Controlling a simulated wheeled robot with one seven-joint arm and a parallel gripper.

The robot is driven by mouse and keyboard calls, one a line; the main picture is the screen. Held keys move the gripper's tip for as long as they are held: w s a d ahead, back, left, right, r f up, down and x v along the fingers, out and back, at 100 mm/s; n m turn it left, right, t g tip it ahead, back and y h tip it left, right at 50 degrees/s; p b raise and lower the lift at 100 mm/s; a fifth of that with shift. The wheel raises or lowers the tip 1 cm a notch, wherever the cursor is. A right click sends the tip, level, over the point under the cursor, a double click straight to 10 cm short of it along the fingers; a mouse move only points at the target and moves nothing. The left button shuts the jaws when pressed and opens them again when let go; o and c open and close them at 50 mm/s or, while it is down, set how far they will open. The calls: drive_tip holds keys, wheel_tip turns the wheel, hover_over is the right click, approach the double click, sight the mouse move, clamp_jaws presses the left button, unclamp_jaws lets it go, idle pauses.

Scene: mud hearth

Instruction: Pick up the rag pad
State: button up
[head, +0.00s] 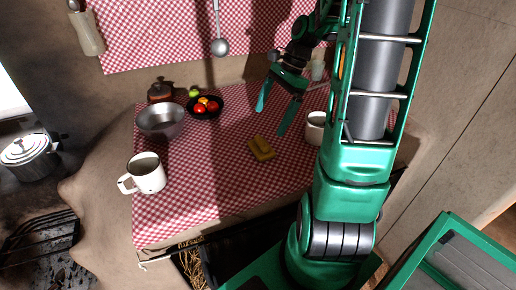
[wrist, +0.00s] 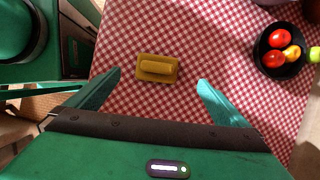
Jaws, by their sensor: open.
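The rag pad looks to be the mustard-yellow folded pad (head: 261,148) lying flat on the red checked cloth, near the middle of the counter. In the wrist view the pad (wrist: 157,68) lies beyond and between my fingertips, a little left of the middle, with a raised strip on top. My gripper (head: 272,121) is open and empty, above the cloth and behind the pad in the head view. Its two green fingers also show in the wrist view (wrist: 160,77), spread wide. No finger is seen touching the pad.
A white mug (head: 149,174) stands at the front left and another cup (head: 316,128) right of the pad. A metal bowl (head: 161,119) and a dark bowl of red and yellow produce (head: 205,106) stand at the back left. The cloth around the pad is clear.

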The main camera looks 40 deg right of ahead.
sight(262, 140)
drive_tip(key=x, duration=0.4)
drive_tip(key=shift+a+f, duration=0.15)
drive_tip(key=shift+f, duration=0.15)
drive_tip(key=shift+s+x, duration=0.2)
drive_tip(key=shift+x, duration=2.75)
drive_tip(key=shift+w, duration=0.1)
drive_tip(key=c, duration=1.1)
